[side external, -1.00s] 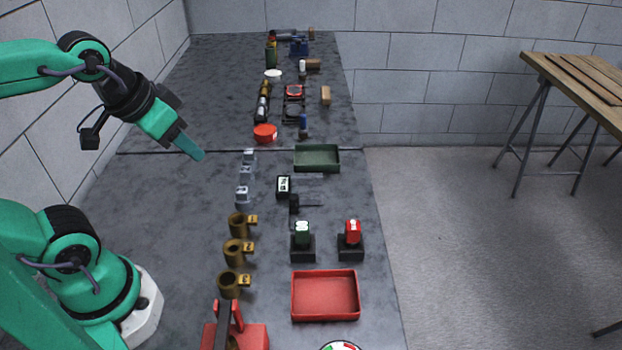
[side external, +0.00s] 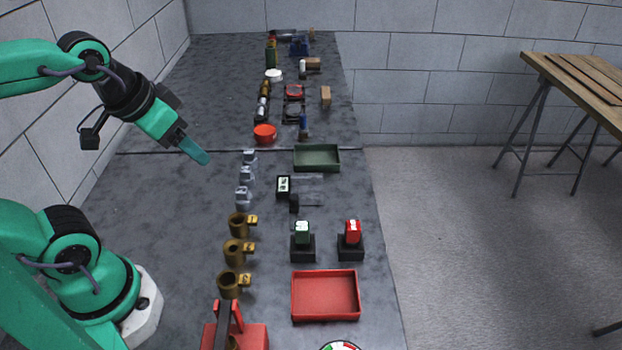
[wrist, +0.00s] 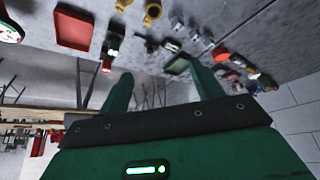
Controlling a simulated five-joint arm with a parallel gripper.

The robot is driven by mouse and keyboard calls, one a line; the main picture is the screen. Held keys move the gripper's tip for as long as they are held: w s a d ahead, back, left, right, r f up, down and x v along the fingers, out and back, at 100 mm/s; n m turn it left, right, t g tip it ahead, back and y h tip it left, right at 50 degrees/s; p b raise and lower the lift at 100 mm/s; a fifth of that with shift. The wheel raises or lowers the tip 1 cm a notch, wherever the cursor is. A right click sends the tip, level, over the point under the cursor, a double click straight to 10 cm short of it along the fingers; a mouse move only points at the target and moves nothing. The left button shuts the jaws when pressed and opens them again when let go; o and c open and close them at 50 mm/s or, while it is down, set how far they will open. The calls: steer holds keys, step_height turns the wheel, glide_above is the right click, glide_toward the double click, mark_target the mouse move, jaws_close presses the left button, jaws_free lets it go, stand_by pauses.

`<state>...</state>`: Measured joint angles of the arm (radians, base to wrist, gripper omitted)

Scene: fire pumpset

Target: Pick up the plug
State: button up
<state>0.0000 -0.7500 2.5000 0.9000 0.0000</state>
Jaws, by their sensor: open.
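I cannot tell for sure which small part is the plug. Several grey blocks (side external: 246,174) stand in a column on the bench. Several brass cups with yellow tags (side external: 236,252) stand nearer the camera in line with them. My gripper (side external: 202,155) hangs above the bench to the left of the grey blocks, tilted down to the right, apart from everything. In the wrist view, the two green fingers of my gripper (wrist: 160,72) are spread with nothing between them.
A red tray (side external: 325,317) and a green tray (side external: 317,169) lie to the right. A green-topped piece (side external: 302,231) and a red piece (side external: 352,231) stand in black holders. A red dish (side external: 265,133) is farther back. The bench's left side is mostly clear.

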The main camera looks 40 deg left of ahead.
steer(key=shift+w, duration=0.15)
steer(key=n+g, duration=0.5)
steer(key=n, duration=0.4)
glide_above(241, 190)
step_height(241, 190, down, 16)
steer(key=shift+r, duration=0.1)
steer(key=shift+w+a+f+g, duration=0.1)
steer(key=shift+a+f+g, duration=0.05)
steer(key=shift+f+g, duration=0.2)
steer(key=shift+f, duration=1.35)
steer(key=shift+f, duration=2.6)
